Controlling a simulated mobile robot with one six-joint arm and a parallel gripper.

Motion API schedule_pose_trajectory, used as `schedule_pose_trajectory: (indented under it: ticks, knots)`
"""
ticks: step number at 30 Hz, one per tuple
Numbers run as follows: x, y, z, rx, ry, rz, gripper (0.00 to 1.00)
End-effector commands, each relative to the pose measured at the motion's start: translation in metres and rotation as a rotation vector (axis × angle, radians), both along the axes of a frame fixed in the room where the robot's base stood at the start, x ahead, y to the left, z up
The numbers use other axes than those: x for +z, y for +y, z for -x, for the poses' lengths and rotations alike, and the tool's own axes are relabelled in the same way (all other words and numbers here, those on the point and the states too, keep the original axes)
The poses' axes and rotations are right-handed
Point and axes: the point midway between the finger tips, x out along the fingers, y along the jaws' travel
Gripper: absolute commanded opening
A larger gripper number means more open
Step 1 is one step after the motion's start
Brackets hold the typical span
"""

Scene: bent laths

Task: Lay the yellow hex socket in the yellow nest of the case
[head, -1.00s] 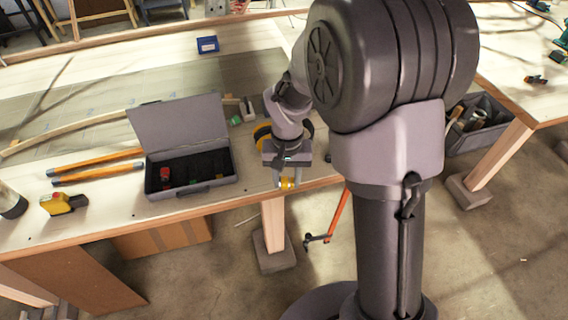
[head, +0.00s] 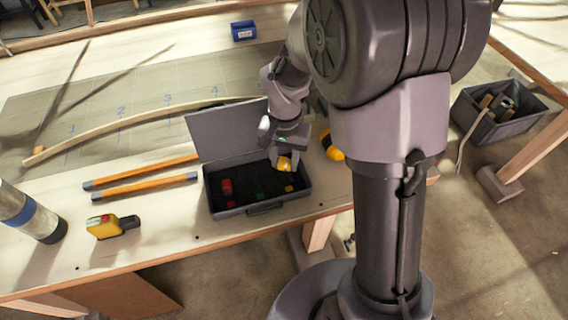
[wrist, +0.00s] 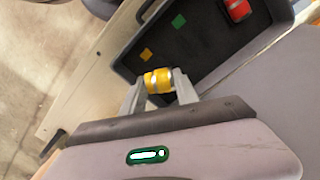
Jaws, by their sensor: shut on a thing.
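The grey case (head: 236,211) stands open on the table with a black inside. Its yellow nest (head: 289,188) is a small yellow square near the right end, and it also shows in the wrist view (wrist: 146,54). My gripper (head: 284,166) is shut on the yellow hex socket (wrist: 157,81), which has a silvery band and lies crosswise between the fingers. The socket is above the right part of the case, apart from the nest. Its exact height is hard to tell.
A red socket (head: 226,187) sits at the left in the case, and a green nest (head: 260,196) is in the middle. The raised lid (head: 226,128) stands behind. A yellow-black round thing (head: 332,147) is close on the right. Orange-brown bars (head: 145,186) lie left.

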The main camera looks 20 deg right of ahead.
Motion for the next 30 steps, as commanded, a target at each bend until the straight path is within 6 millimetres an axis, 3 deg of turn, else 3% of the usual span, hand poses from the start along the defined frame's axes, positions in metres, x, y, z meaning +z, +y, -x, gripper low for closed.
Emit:
schedule_pose_trajectory:
  ticks: [6, 12, 20, 30]
  knots:
    - [0.010, 0.000, -0.009, -0.527, -0.004, 0.002, 0.00]
    - [0.024, 0.000, -0.015, -0.933, -0.004, 0.003, 0.00]
    - [0.016, 0.000, -0.016, -1.035, -0.003, 0.004, 0.00]
    - [-0.033, 0.000, -0.015, -1.032, -0.002, 0.005, 0.00]
